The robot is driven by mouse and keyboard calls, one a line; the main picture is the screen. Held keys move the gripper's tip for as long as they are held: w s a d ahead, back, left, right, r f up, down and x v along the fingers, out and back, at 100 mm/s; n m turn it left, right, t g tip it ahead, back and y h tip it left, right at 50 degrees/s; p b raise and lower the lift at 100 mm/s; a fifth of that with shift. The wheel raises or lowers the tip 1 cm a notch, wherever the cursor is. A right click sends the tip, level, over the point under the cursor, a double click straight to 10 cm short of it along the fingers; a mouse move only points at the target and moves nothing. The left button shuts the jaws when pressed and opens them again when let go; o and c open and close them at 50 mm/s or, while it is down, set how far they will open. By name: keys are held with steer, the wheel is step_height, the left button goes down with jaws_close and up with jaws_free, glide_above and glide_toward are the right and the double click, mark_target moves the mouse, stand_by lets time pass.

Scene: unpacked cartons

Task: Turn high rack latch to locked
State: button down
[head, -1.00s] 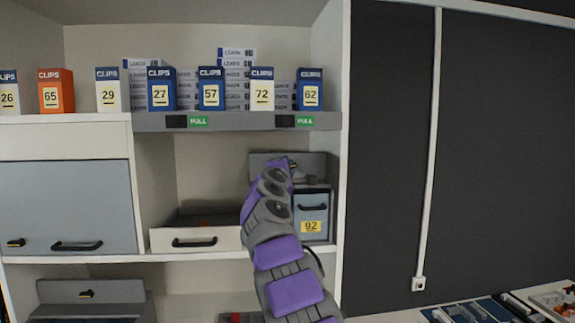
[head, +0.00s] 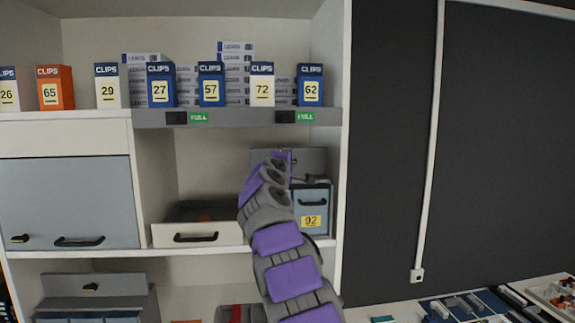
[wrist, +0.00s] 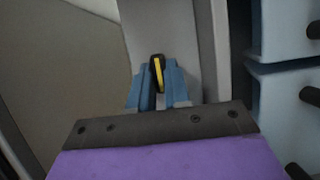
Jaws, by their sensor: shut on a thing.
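The high rack's grey back panel (head: 312,160) stands on the middle shelf above the blue-grey bin marked 92 (head: 311,202). In the wrist view, the latch (wrist: 158,72) is a small black handle with a yellow stripe on the grey panel (wrist: 172,35). It looks nearly upright, tilted slightly. My gripper (wrist: 157,80) has its blue fingers closed on either side of the latch. In the head view, my purple and grey arm hides the latch and the fingers.
An open white drawer (head: 180,235) lies left of the arm. Numbered clip boxes (head: 211,85) line the shelf above. A lower rack (head: 65,285) with its own latch stands at bottom left. A dark wall panel (head: 390,150) is on the right.

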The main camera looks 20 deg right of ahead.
steer(key=c, duration=1.1)
jaws_free()
steer(key=shift+d+f, duration=0.1)
steer(key=shift+f, duration=0.05)
steer(key=shift+s, duration=0.1)
steer(key=shift+b+v, duration=0.5)
steer(key=shift+v, duration=0.3)
steer(key=b+v, duration=0.3)
steer(key=v, duration=1.2)
steer(key=shift+s+a, duration=0.1)
steer(key=shift+a, duration=0.35)
steer(key=shift+f+b, duration=0.1)
steer(key=shift+b, duration=0.2)
